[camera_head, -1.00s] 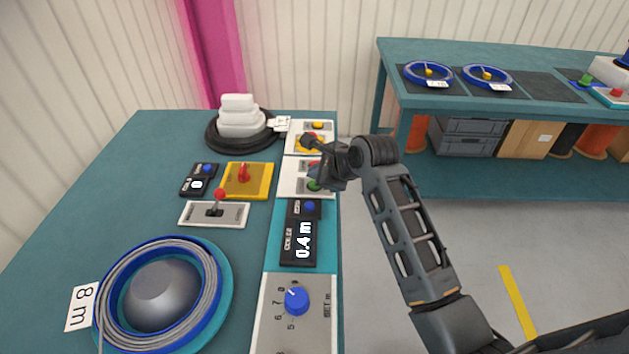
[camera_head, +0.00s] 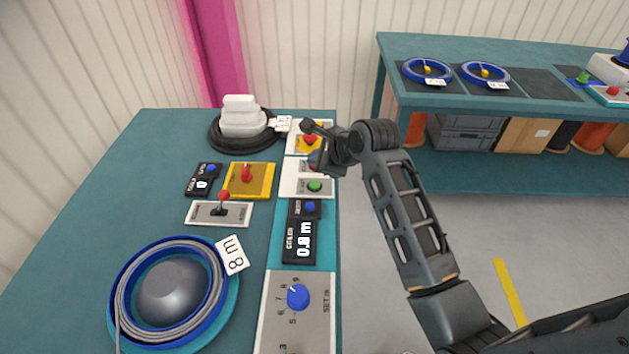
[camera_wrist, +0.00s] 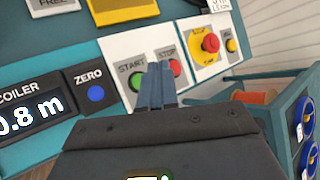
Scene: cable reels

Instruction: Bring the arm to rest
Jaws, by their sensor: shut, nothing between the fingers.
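My gripper (camera_wrist: 158,84) is shut and empty. In the wrist view its fingertips lie over the panel between the green START button (camera_wrist: 137,82) and the red STOP button (camera_wrist: 175,67); I cannot tell whether they touch it. In the head view my arm reaches in from the lower right, and the wrist hides part of the start/stop panel (camera_head: 299,189). The coiler display (camera_head: 303,238) reads 0.8 m.
A red emergency button (camera_wrist: 210,43) on yellow sits beside STOP. A lever (camera_head: 223,197), a yellow plate (camera_head: 263,180) and a blue dial (camera_head: 298,297) are on the bench. A second bench (camera_head: 500,50) with reels stands behind right. Open floor lies right of the near bench.

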